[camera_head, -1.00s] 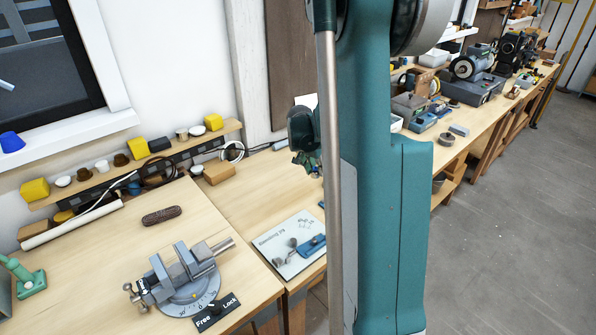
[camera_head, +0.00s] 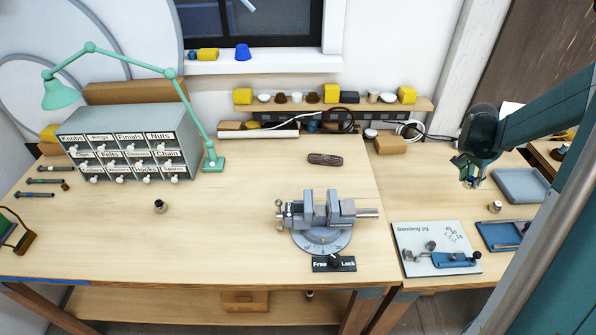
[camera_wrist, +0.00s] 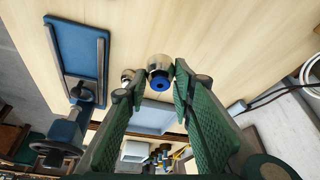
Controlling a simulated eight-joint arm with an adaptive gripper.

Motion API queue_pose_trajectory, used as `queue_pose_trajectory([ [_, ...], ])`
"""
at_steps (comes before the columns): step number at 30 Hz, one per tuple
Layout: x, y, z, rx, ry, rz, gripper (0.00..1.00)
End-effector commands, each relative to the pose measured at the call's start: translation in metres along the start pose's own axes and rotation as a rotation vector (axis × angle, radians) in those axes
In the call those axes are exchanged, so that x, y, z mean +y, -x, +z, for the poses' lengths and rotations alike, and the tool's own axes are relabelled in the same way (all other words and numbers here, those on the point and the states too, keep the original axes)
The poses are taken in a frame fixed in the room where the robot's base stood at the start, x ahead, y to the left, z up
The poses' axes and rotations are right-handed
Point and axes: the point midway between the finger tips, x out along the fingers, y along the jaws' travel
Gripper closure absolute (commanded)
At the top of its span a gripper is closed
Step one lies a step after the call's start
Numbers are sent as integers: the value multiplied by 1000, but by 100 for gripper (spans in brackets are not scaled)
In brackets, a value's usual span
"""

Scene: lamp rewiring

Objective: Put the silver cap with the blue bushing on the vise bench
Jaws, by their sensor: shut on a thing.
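In the head view the cap is small and mostly hidden by the gripper. The vise bench (camera_head: 230,245) is the wooden bench left of my gripper, with a grey vise (camera_head: 322,220) near its right front.
A silver cap (camera_head: 495,207) stands on the right-hand bench near the bending jig (camera_head: 437,249) and blue trays. On the vise bench are a small dark-topped piece (camera_head: 160,206), a brown oblong (camera_head: 325,159), a drawer cabinet (camera_head: 130,140) and a green lamp. Its middle is largely clear.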

Motion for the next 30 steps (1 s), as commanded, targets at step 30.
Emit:
queue_pose_trajectory([
  [30, -163, 95, 204, -16, 175, -69, 89],
])
